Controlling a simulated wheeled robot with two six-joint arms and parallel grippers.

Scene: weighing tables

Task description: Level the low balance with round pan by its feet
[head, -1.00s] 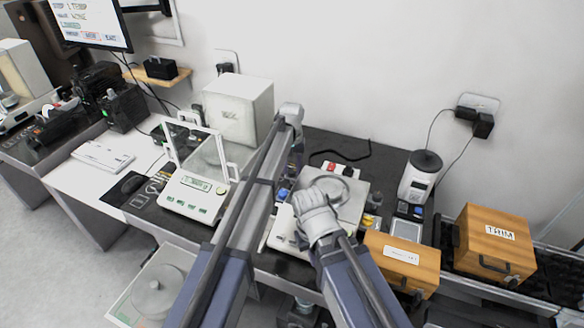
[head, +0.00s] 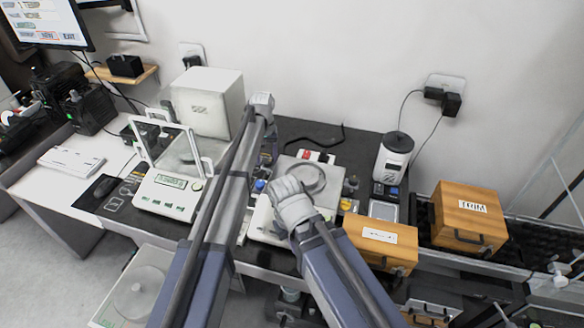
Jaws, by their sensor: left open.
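A low white balance with a round grey pan (head: 312,178) stands on the dark bench in the middle of the head view. My right wrist covers part of its front and pan. My left arm reaches up past its left side and bends down at the far end. My left gripper (head: 267,157) is open, small in view, near the back left of this balance, close to a blue knob-like part (head: 260,185). I cannot tell whether it touches anything. My right gripper's fingers are hidden beneath its wrist. The balance's feet and any level bubble cannot be made out.
A balance with a glass shield (head: 170,193) stands to the left. A second round-pan balance (head: 136,297) sits lower at the front left. Wooden boxes (head: 468,218), a smaller wooden box (head: 378,242) and a white cylindrical device (head: 393,158) stand right.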

